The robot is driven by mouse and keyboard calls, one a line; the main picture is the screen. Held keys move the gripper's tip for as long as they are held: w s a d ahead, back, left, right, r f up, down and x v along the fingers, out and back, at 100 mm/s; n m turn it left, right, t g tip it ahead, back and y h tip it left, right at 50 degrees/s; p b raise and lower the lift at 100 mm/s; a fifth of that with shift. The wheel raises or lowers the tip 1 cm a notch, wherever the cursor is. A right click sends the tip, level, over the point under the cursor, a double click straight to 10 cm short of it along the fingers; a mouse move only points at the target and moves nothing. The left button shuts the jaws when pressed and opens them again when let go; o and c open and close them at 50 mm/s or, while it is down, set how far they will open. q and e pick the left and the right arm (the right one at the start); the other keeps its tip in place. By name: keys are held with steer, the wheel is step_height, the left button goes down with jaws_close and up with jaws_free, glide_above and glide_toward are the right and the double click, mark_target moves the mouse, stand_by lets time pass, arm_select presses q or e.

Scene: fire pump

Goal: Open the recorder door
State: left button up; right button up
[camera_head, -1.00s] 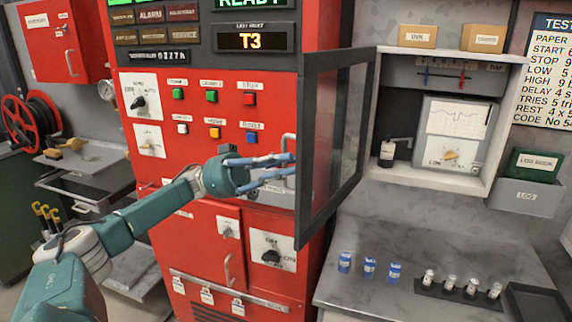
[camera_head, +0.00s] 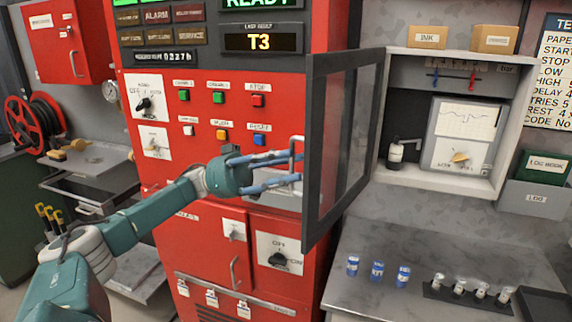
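The recorder door (camera_head: 345,145) is a dark-framed glazed panel. It stands swung out from the white recess on the right, its free edge towards me and in front of the red cabinet. A pale bar handle (camera_head: 297,142) is on its left face. My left gripper (camera_head: 301,167) comes in from the left, its blue fingers spread apart with the tips at the handle. I cannot tell whether they touch it, and nothing is clearly held. The recorder (camera_head: 460,135), with a paper chart and a knob, shows in the recess. My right gripper is out of view.
The red pump cabinet (camera_head: 190,215) with buttons and knobs is behind my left arm. A grey bench (camera_head: 400,255) below the recess holds blue canisters (camera_head: 377,271) and a rack of small vials (camera_head: 460,288). A log book box (camera_head: 536,197) is at right.

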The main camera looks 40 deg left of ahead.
arm_select(q)
steer(key=v, duration=1.2)
steer(key=shift+d+f, duration=0.1)
stand_by(0.5)
